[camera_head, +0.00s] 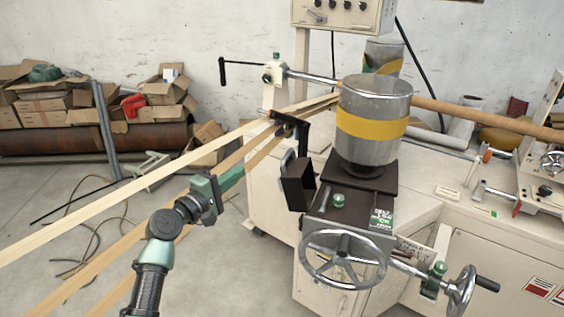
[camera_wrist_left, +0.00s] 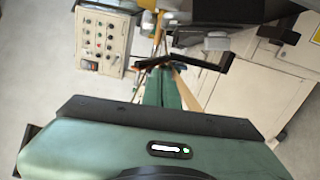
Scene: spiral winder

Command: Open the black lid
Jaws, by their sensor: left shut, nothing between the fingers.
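A small black box (camera_head: 298,187) hangs on the left side of the winder, below a black bent bar (camera_head: 303,128). A dark flap (camera_head: 287,161) stands upright at the box's upper left edge; I cannot tell for sure whether it is the black lid. My left gripper (camera_head: 238,174) is shut and empty, to the left of the box and apart from it. In the left wrist view its green fingers (camera_wrist_left: 163,88) lie together, with the black bar (camera_wrist_left: 180,63) beyond their tips. My right gripper is not in view.
Long tan strips (camera_head: 140,183) run from the lower left to the winder, close to my left arm. A steel cylinder with a yellow band (camera_head: 372,125) and a handwheel (camera_head: 343,260) are right of the box. Cardboard boxes (camera_head: 40,105) stand at the back left.

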